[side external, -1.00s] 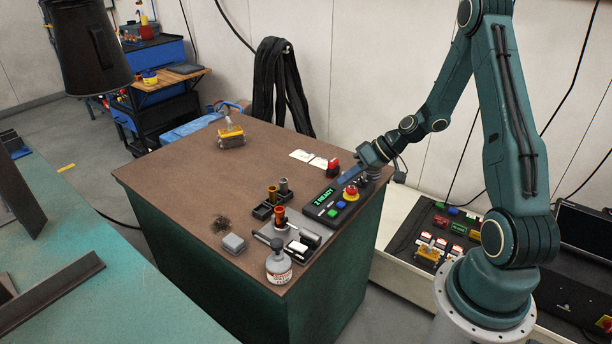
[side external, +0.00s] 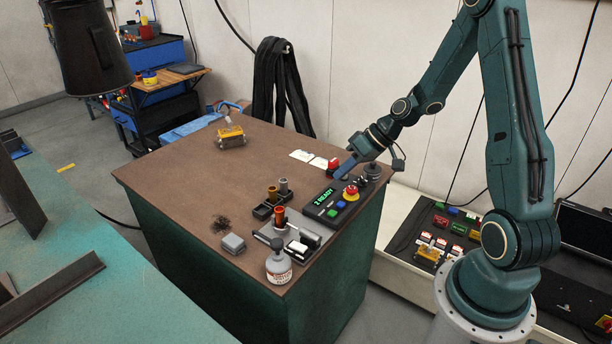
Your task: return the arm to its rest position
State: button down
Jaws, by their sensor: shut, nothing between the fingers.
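My gripper (side external: 344,168) hangs over the right part of the brown-topped table (side external: 190,172). Its fingers point down and left, close together with nothing visible between them. In the picture they end just above the back of the black control box (side external: 327,213), which has a green "READY" display, coloured buttons and a red stop knob on a yellow base (side external: 350,192). I cannot tell how high the fingers are above the box. My arm is bent, with the elbow high at the top right.
A red-topped item (side external: 333,164) and white cards (side external: 302,156) lie close to the gripper. A yellow device (side external: 231,137) sits at the back left.

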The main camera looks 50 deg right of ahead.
jog(key=s+a+r+n+g+h, duration=0.1)
jog(key=s+a+r+h, duration=0.15)
jog(key=a+r, duration=0.35)
jog(key=s+a+r+n+g+h, duration=0.1)
jog(key=s+a+r, duration=0.3)
jog(key=r, duration=0.3)
jog(key=s+a+r, duration=0.2)
jog(key=s+r, duration=0.1)
jog(key=s, duration=0.3)
jog(key=s+a+r+m+t+h, duration=0.1)
jog(key=s+a+r, duration=0.1)
jog(key=s, duration=0.5)
jog(key=shift+v, duration=0.85)
